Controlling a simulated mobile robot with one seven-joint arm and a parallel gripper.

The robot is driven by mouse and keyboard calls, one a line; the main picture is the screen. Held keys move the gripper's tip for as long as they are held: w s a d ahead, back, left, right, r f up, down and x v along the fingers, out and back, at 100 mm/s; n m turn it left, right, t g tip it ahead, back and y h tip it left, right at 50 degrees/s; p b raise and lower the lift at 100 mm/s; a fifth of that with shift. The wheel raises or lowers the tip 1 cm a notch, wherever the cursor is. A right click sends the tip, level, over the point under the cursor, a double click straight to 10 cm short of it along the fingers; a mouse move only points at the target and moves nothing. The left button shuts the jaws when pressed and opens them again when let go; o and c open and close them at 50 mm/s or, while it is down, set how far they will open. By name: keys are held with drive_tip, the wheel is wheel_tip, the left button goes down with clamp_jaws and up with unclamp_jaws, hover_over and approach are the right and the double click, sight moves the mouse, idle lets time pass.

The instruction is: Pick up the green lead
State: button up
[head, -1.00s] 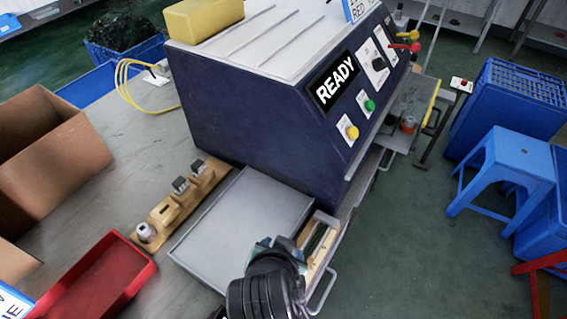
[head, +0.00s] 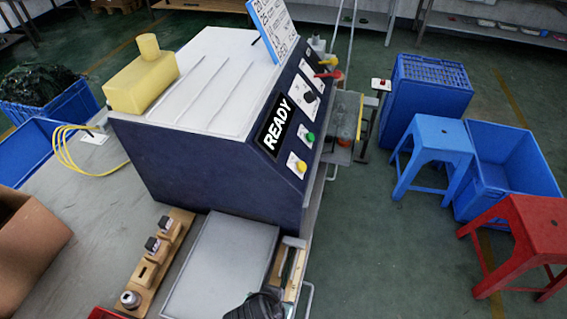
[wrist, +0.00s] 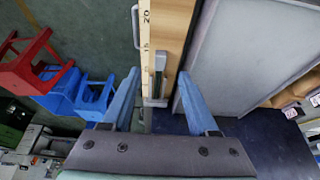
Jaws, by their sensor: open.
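My gripper (wrist: 158,98) shows in the wrist view as two blue fingers spread wide apart, with nothing held between them. Between and beyond the fingers is a wooden board (wrist: 176,25) with ruler marks and a grey metal bar on it. In the head view only a dark part of my arm shows at the bottom edge, beside the same wooden board (head: 287,293), and the fingers are hidden. I cannot pick out a green lead for certain in either view. Dark greenish tangled material lies in a blue crate (head: 68,112) at the far left.
A dark blue machine (head: 190,165) marked READY stands on the bench. A grey plate (head: 225,265) lies in front, beside a wooden rack (head: 155,262) with several fittings. A yellow cable (head: 68,155) lies behind. Blue and red stools (head: 515,225) stand on the floor at right.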

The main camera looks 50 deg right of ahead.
sight(286, 274)
drive_tip(key=shift+x, duration=2.8)
drive_tip(key=shift+a, duration=0.15)
clamp_jaws()
